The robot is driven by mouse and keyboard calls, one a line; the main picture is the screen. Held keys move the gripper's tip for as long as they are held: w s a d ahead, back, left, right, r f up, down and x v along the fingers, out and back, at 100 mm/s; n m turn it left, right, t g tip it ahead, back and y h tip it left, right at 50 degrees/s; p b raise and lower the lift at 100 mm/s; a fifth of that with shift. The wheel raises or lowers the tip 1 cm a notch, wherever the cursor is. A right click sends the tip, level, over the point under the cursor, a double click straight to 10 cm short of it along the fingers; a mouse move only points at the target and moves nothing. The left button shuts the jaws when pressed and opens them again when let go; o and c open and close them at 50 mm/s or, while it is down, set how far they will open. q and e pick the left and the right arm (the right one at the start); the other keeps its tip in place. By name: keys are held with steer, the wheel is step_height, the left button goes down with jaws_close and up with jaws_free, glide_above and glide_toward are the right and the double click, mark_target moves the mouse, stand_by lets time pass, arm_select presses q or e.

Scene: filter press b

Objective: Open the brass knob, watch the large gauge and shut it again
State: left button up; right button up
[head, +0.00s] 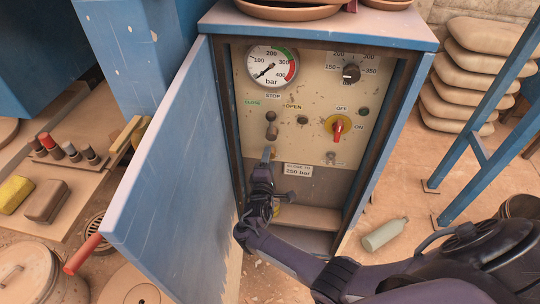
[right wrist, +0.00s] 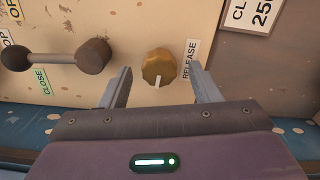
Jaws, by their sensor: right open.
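The brass knob (right wrist: 158,66) is round and ridged, with a white mark pointing toward my gripper. It sits on the cream panel beside a RELEASE label (right wrist: 191,60). My right gripper (right wrist: 160,84) is open, one finger on each side of the knob, with a visible gap on both sides. In the head view my right gripper (head: 268,155) is at the lower left of the panel and hides the knob. The large gauge (head: 272,66), marked in bar with green and red bands, has its needle pointing lower left, near the low end. My left gripper is out of view.
A dark ball-ended lever (head: 271,131) is left of the knob in the wrist view. A red switch (head: 337,127) and a dial (head: 351,73) are to the right. The blue cabinet door (head: 165,170) stands open at left. A bottle (head: 385,235) lies on the floor.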

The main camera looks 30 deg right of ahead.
arm_select(q)
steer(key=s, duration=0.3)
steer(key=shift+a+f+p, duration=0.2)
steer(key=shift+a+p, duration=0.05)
steer(key=shift+p, duration=0.05)
arm_select(e)
steer(key=v, duration=0.5)
steer(key=shift+s+a, duration=0.1)
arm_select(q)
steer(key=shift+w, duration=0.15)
